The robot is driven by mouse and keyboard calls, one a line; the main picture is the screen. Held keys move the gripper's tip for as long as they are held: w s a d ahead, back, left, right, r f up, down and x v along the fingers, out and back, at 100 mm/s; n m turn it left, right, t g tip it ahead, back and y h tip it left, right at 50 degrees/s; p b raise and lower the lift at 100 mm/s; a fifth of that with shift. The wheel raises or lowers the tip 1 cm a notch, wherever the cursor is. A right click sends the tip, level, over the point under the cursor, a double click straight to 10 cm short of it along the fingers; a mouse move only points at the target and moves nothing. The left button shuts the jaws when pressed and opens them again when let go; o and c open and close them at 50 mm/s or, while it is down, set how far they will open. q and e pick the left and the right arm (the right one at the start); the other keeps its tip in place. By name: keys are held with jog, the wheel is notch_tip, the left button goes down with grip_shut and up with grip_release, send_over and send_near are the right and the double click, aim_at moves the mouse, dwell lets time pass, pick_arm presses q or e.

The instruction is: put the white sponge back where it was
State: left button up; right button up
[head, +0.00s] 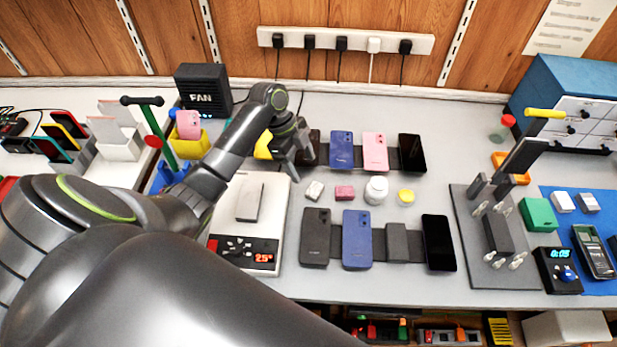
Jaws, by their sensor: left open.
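A small whitish block (314,190), which looks like the white sponge, lies on the grey table between the two rows of phones. My right gripper is not in view.
A scale (262,258) carrying a grey phone stands left of the front phones. A yellow round item (406,196) lies right of the jar. A grey fixture (460,250) stands at the right, beside a blue mat (563,235). Table between rows is otherwise mostly clear.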

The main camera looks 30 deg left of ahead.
pick_arm(q)
jog(key=shift+v, duration=1.65)
